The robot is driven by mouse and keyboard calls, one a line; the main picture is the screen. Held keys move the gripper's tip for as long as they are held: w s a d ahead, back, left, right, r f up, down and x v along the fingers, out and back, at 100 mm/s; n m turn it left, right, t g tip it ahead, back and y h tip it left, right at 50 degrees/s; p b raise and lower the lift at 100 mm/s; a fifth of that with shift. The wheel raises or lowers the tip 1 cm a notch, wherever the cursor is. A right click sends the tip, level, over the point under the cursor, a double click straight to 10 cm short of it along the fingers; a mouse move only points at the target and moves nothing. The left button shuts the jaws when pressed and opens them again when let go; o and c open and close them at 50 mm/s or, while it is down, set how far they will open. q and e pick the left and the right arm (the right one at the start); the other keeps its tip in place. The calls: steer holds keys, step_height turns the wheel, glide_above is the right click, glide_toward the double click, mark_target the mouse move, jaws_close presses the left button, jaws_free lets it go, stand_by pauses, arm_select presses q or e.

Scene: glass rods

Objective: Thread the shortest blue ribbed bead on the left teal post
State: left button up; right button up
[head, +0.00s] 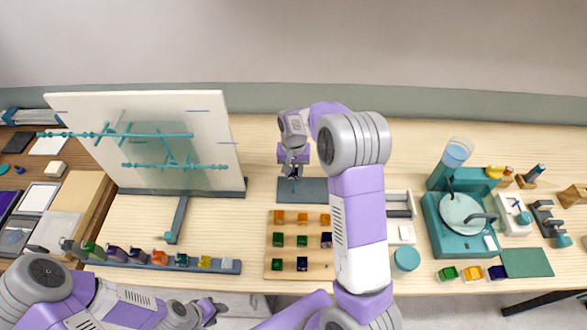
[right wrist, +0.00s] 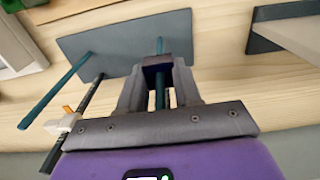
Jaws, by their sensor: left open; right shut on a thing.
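My right gripper (head: 293,172) is above the grey base plate (head: 315,190) at the back middle. In the right wrist view it (right wrist: 158,88) is shut on a dark blue bead (right wrist: 157,62). A teal post (right wrist: 160,46) shows on both sides of this bead, so the bead appears to be around it, away from the plate (right wrist: 110,38). A second teal post (right wrist: 58,86) and a dark rod (right wrist: 84,112) show to the left. I cannot tell the bead's ribs or which post is the left one. My left gripper (head: 209,312) is open and empty at the front.
A wooden board (head: 272,258) holds orange, green and dark blue beads; its front right spot looks empty. A white panel with teal rods (head: 215,130) stands left. A teal machine (head: 450,235) and loose beads (head: 471,273) are at right.

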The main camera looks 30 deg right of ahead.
steer(key=o, duration=1.1)
step_height(320, 180, up, 8)
steer(key=shift+f+p, duration=0.2)
steer(key=shift+p, duration=0.1)
